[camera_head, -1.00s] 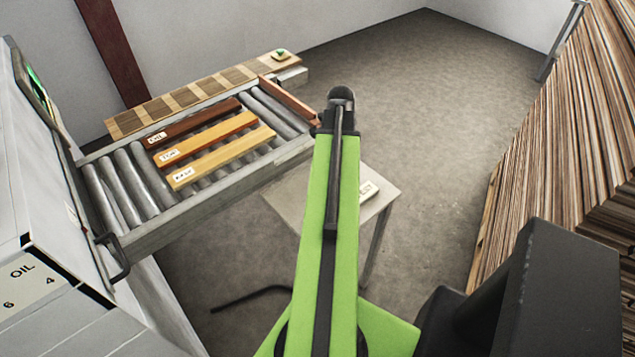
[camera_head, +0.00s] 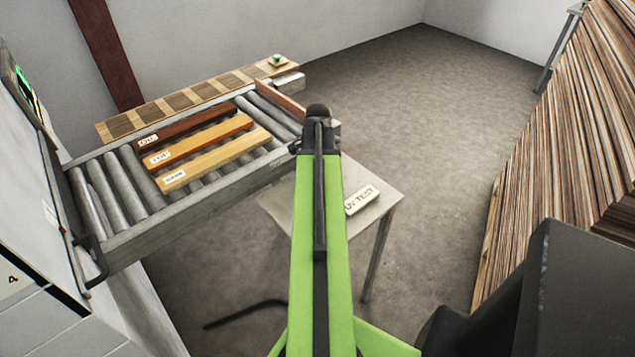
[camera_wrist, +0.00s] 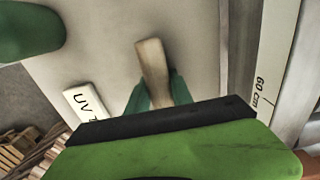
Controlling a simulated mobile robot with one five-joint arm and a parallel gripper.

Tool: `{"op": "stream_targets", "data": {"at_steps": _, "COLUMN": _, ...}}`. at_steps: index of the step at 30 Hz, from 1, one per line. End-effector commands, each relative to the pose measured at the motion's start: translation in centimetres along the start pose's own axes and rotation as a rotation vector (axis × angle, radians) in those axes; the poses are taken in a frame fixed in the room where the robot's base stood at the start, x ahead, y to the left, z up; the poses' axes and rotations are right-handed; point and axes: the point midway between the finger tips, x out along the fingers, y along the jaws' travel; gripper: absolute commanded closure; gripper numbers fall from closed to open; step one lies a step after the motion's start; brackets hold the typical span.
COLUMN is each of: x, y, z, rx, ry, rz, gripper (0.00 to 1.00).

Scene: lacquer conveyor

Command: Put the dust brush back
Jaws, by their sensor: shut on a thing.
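In the wrist view a pale wooden piece (camera_wrist: 152,62), which looks like the dust brush's handle, sticks out from between the teal fingers of my gripper (camera_wrist: 158,96). My gripper is shut on it. The rest of the brush is hidden behind my green and black wrist part. Beneath it is the pale top of the small table (camera_wrist: 95,50); I cannot tell the height of the brush above it. In the head view my arm covers the gripper and the brush. The small table (camera_head: 385,200) shows on both sides of the arm.
A "UV TEST" block (camera_head: 361,199) lies on the table. Left of it is the roller conveyor (camera_head: 120,190) with several labelled boards (camera_head: 215,160). A rail marked "60 cm" (camera_wrist: 268,75) is at right in the wrist view. Stacked wood (camera_head: 560,150) stands right; floor between is clear.

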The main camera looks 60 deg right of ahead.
Motion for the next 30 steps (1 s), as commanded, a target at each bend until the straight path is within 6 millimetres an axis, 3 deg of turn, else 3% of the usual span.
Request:
{"op": "stream_targets", "data": {"at_steps": 3, "x": 0.4, "y": 0.0, "z": 0.0, "rx": 0.0, "ry": 0.0, "rz": 0.0, "gripper": 1.0}}
{"op": "stream_targets", "data": {"at_steps": 4, "x": 0.4, "y": 0.0, "z": 0.0, "rx": 0.0, "ry": 0.0, "rz": 0.0, "gripper": 0.72}}
{"op": "stream_targets", "data": {"at_steps": 9, "x": 0.3, "y": 0.0, "z": 0.0, "rx": 0.001, "ry": 0.0, "rz": 0.0, "gripper": 0.51}}
{"op": "stream_targets", "data": {"at_steps": 20, "x": -0.1, "y": 0.1, "z": -0.1, "rx": 0.001, "ry": 0.0, "rz": 0.0, "gripper": 0.51}}
{"op": "stream_targets", "data": {"at_steps": 26, "x": -2.6, "y": 0.1, "z": -0.1, "rx": 0.002, "ry": 0.0, "rz": 0.0, "gripper": 0.51}}
{"op": "stream_targets", "data": {"at_steps": 30, "x": -5.6, "y": 0.1, "z": -0.1, "rx": 0.002, "ry": 0.0, "rz": 0.0, "gripper": 0.51}}
